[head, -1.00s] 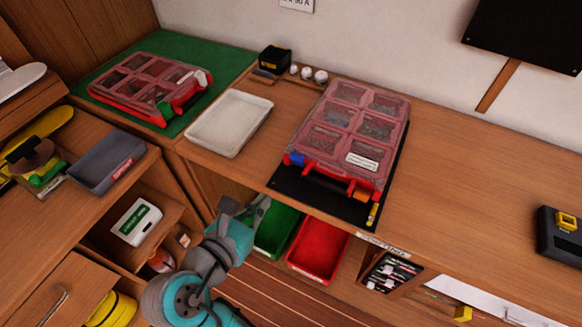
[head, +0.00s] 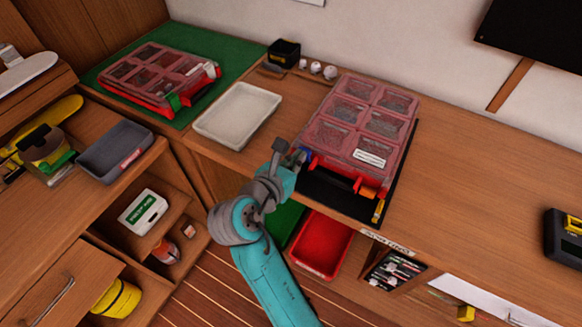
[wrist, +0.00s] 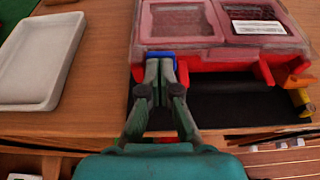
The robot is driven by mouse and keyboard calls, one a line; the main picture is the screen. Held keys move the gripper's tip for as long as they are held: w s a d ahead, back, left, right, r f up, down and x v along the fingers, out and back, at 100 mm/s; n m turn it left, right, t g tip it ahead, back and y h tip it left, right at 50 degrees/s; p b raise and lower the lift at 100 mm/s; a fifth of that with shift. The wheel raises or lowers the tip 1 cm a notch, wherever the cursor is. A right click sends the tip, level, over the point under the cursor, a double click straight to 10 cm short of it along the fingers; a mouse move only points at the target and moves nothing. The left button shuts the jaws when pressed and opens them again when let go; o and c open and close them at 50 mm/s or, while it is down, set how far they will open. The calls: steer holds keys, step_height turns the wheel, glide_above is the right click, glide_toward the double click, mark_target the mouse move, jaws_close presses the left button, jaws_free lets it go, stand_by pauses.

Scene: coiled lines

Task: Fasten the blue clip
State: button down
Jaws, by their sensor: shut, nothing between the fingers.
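The blue clip (wrist: 161,56) is on the front left of the red organizer case with a clear lid (head: 352,118), which lies on a black mat (head: 335,199). In the wrist view my gripper (wrist: 160,64) has its fingertips together, right at the front of the blue clip and partly covering it. They look in contact or nearly so; I cannot tell which. In the head view my gripper (head: 287,148) is at the case's front left corner and hides most of the clip. An orange clip (wrist: 300,79) sits at the case's front right.
A white tray (head: 237,115) lies left of the case. A second red case (head: 160,75) lies on a green mat at the back left. Red (head: 322,244) and green bins sit under the counter.

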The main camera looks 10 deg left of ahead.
mark_target(304, 145)
stand_by(0.3)
steer(key=shift+w+d+r, duration=0.25)
steer(key=shift+w+r, duration=0.15)
steer(key=shift+w, duration=0.35)
steer(key=shift+w+d+r, duration=0.25)
steer(key=shift+w+r, duration=0.1)
steer(key=shift+w, duration=0.35)
steer(key=shift+r, duration=0.2)
steer(key=shift+r, duration=0.6)
steer(key=shift+s, duration=0.1)
